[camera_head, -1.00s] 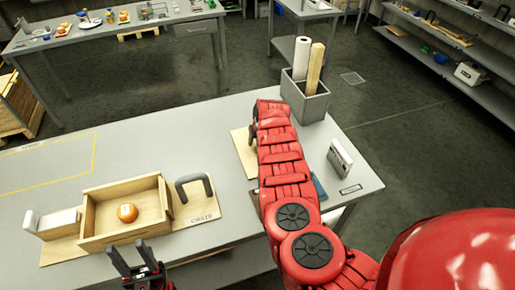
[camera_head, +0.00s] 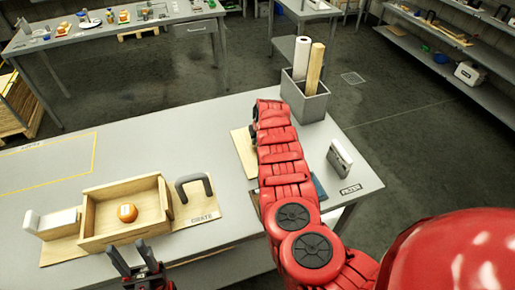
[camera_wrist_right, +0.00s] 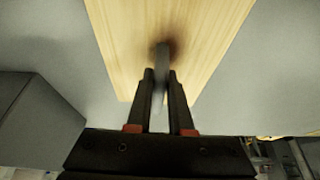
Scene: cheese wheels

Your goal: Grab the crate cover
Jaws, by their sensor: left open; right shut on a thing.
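The crate cover is a flat light wood board (camera_head: 241,147) on the table, mostly hidden behind my right arm in the head view. In the right wrist view the board (camera_wrist_right: 185,25) has a dark grey upright handle (camera_wrist_right: 161,75) at its middle. My right gripper (camera_wrist_right: 160,88) is shut on this handle, fingers on both sides of it. The open wooden crate (camera_head: 88,215) stands at the left front with an orange cheese wheel (camera_head: 127,213) inside. My left gripper (camera_head: 134,254) is open and empty just in front of the crate.
A grey arched handle (camera_head: 193,188) stands right of the crate and a white block (camera_head: 55,222) left of it. A grey bin (camera_head: 306,99) with a white roll and wooden piece is at the back right. A metal holder (camera_head: 339,158) stands near the right edge. The back left tabletop is clear.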

